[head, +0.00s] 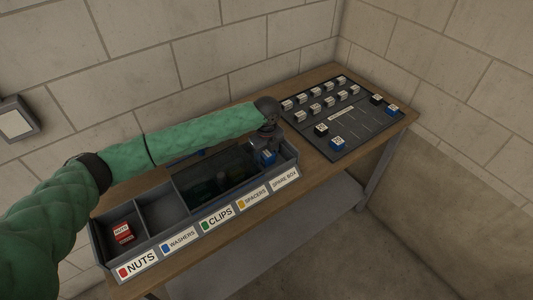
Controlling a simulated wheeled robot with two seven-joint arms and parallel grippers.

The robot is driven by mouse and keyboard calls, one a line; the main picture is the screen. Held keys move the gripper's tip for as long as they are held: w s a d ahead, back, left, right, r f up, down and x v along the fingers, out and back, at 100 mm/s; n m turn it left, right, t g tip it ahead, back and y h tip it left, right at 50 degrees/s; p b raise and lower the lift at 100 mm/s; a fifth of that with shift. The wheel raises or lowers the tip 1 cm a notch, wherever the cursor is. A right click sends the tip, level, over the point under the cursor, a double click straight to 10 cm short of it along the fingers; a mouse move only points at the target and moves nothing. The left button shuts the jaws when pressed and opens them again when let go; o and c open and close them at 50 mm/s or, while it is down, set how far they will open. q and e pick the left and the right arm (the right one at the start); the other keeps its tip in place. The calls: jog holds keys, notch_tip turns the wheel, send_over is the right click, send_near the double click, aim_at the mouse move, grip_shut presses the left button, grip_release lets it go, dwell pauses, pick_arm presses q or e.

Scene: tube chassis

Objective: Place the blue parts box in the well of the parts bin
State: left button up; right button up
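The parts bin (164,250) stands along the front of the table, with labels for nuts, washers, clips, spacers and spare box. A blue parts box (267,157) with a pale label is at the bin's right end, directly below my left gripper (267,147). The gripper points down with its fingers close to the box. I cannot tell whether they are shut on it, or whether the box rests on the bin floor. A red box (123,233) sits in the nuts compartment. The washers compartment looks empty; the middle of the bin is dark. My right gripper is not in view.
A dark board (360,132) with several white-topped blocks lies at the table's right; two blue blocks (338,143) (392,110) sit on it. My green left arm crosses above the bin's back edge. Walls stand behind and to the right.

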aim_at(267, 152)
pick_arm(q)
jog(key=shift+o, duration=0.4)
jog(key=shift+r, duration=0.1)
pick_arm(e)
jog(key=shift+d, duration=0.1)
pick_arm(q)
jog(key=shift+r+b, duration=0.4)
jog(key=shift+r, duration=0.1)
notch_tip(267, 152, up, 4)
jog(key=shift+f+b, duration=0.1)
jog(key=shift+b, duration=0.85)
notch_tip(267, 152, up, 7)
jog(key=b, duration=0.2)
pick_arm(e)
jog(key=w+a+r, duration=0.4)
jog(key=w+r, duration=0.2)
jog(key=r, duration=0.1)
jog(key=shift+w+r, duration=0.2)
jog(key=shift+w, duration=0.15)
pick_arm(q)
jog(key=shift+r, duration=0.25)
